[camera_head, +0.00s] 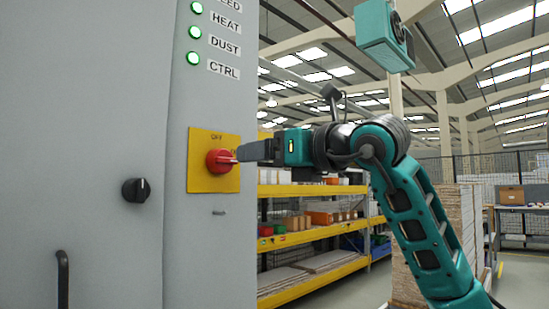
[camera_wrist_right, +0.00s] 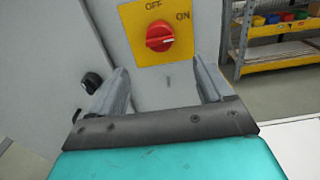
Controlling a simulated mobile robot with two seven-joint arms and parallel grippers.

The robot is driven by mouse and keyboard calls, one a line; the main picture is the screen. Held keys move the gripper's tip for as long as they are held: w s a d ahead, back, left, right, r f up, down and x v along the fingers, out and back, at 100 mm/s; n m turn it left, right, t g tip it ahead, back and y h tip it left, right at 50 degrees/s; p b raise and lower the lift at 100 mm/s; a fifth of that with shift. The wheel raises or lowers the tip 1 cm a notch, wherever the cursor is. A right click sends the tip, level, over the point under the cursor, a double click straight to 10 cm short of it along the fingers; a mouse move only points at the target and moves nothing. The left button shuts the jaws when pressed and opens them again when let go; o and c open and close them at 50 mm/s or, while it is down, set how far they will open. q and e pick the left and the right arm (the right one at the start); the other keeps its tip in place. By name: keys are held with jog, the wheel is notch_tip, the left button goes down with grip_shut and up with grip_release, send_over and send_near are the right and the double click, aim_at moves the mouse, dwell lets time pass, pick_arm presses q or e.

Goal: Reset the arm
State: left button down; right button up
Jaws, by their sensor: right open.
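My right arm comes in from the right in the head view. Its gripper (camera_head: 245,151) is level with the red rotary switch (camera_head: 219,161) on a yellow plate (camera_head: 213,183) on the grey cabinet. In the right wrist view the gripper (camera_wrist_right: 165,88) is open, with its two fingers apart and nothing between them. There the red switch (camera_wrist_right: 159,36) lies beyond the fingertips, apart from them, and its handle is roughly horizontal, toward the ON label. The yellow plate also shows there (camera_wrist_right: 180,55). My left gripper is not in view.
The grey cabinet (camera_head: 110,100) fills the left side, with lit green lamps (camera_head: 194,32), a black knob (camera_head: 136,190) and a dark handle (camera_head: 63,275). Yellow shelving (camera_head: 310,236) stands behind the arm. Stacked boards (camera_head: 465,220) stand at the right. Open floor shows at the lower right.

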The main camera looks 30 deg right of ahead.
jog(key=shift+s+d, duration=0.2)
jog(key=shift+s, duration=0.45)
